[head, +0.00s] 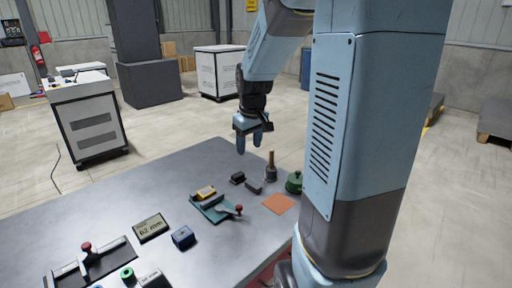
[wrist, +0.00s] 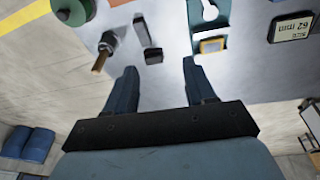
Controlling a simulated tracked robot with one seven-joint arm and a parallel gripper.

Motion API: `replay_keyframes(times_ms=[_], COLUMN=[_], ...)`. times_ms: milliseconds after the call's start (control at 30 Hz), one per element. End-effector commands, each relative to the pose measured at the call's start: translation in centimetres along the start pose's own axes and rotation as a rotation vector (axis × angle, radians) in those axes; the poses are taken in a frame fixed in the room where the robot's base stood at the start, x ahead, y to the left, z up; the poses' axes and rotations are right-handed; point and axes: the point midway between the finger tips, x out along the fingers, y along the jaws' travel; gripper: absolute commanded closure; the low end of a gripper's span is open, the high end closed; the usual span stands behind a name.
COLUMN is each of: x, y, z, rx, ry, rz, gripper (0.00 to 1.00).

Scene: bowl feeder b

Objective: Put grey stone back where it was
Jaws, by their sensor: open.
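A grey block (head: 253,187), which looks like the grey stone, lies on the table; it also shows in the wrist view (wrist: 141,31). A darker, near-black block (head: 237,178) lies just beyond it, and in the wrist view (wrist: 153,55) the two are close together. I cannot tell for certain which one is the stone. My gripper (head: 248,146) is open and empty, hanging above the table's far edge with its fingers pointing down. In the wrist view the fingertips (wrist: 159,68) are spread apart, with the dark block just past the gap between them.
A wooden-handled tool (head: 270,168) stands upright, right of the blocks. A display (head: 151,227) reads 62 mm.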

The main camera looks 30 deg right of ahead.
Motion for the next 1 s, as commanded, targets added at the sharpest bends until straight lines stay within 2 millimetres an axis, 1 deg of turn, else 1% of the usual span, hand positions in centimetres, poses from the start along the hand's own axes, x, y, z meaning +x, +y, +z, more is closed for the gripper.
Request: replay_keyframes(times_ms=[33,200,367,500,700,800,900,1000], x=[-1.6,-5.5,-8.6,-10.9,-13.3,-13.9,-14.3,-14.4], y=[-0.9,-3.6,-5.9,-7.7,-9.9,-10.6,-11.0,-11.2], z=[0.6,2.9,5.6,8.2,12.0,13.6,14.6,15.2], rx=[0.006,0.047,0.088,0.125,0.175,0.196,0.210,0.218], ry=[0.019,0.068,0.119,0.166,0.230,0.253,0.269,0.276], rz=[0.010,0.030,0.039,0.039,0.025,0.016,0.008,0.004], gripper=[0.45,0.45,0.45,0.45,0.45,0.45,0.45,0.45])
